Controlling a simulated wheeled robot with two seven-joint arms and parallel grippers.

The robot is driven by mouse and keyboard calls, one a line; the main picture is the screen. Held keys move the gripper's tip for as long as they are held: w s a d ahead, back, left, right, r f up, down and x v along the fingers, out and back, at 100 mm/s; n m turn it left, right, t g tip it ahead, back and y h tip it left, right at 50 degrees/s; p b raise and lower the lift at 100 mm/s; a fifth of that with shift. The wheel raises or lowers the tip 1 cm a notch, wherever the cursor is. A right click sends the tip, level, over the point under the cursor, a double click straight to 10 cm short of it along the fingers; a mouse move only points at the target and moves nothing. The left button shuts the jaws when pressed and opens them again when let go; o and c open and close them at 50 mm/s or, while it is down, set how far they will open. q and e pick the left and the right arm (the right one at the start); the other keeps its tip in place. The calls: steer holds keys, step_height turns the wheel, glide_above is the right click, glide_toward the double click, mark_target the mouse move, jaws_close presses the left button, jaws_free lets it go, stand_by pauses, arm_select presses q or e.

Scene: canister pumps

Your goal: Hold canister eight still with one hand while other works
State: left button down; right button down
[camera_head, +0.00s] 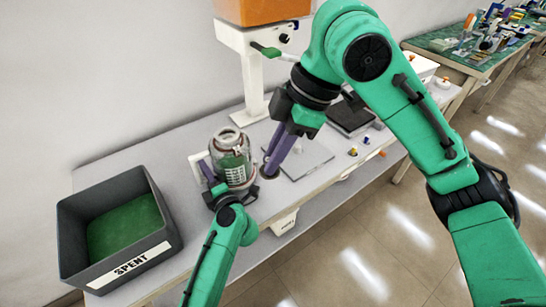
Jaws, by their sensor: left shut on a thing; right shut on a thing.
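A clear glass canister (231,143) with a green label stands upright on the white bench. Its number is too small to read. My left gripper (227,178) comes in from the front, with its purple fingers around the lower part of the canister, shut on it. My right gripper (271,170) points down just right of the canister, its long purple fingers close together. It is shut on a small dark round piece at the bench surface, mostly hidden by the fingertips.
A dark grey bin (75,222) marked SPENT, with a green floor, stands at the left. A white stand with an orange container (262,10) is behind. A flat grey panel (308,158) and a dark box (350,118) lie to the right. Small coloured pieces lie near the bench edge.

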steer(key=shift+r, duration=2.65)
arm_select(q)
steer(key=c, duration=0.8)
jaws_free()
steer(key=shift+c, duration=0.2)
steer(key=v, duration=1.2)
